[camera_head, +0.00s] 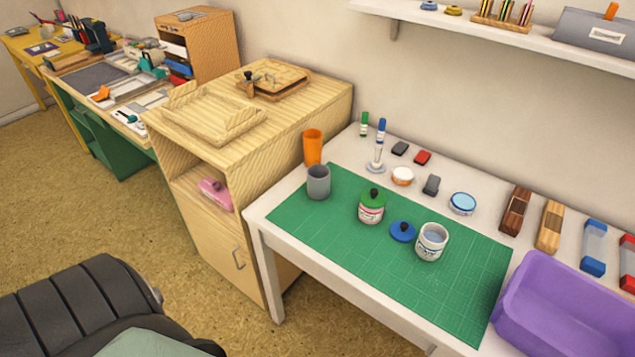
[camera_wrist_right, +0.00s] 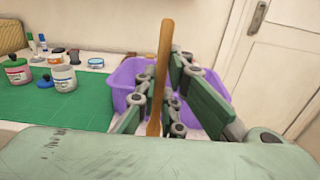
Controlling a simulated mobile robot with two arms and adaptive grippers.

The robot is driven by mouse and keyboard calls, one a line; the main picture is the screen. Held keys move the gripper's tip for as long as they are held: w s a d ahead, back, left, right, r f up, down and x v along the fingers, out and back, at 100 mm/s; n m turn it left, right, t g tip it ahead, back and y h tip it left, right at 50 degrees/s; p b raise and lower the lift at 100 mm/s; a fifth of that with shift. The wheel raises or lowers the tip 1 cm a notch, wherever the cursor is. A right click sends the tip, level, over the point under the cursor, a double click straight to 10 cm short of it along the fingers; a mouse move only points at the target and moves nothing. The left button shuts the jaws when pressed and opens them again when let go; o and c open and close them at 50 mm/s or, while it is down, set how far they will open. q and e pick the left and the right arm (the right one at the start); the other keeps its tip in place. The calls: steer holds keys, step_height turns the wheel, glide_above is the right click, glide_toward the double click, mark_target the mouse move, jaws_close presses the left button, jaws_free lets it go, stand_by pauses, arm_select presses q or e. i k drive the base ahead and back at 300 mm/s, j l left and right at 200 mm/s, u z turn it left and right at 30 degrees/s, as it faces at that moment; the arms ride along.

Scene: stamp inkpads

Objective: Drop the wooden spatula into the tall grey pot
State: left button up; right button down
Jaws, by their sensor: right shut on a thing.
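The wooden spatula (camera_wrist_right: 164,70) stands nearly upright in the right wrist view, between the green fingers of my right gripper (camera_wrist_right: 165,95). The right gripper is shut on it, and a finger hides part of its edge. The tall grey pot (camera_head: 318,182) stands upright at the back left corner of the green mat in the head view. Its open top faces up. The right wrist view does not show the pot. My grippers are outside the head view, and my left gripper shows in neither view.
An orange cup (camera_head: 313,147) stands just behind the pot.

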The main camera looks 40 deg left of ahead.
mark_target(323, 192)
steer(key=j, duration=0.5)
steer(key=i+j+u, duration=0.15)
steer(key=j, duration=0.9)
steer(key=j+u, duration=0.15)
steer(key=j, duration=0.35)
steer(key=i+j, duration=0.15)
steer(key=j, duration=0.35)
steer(key=i+j+u, duration=0.15)
steer(key=j, duration=0.35)
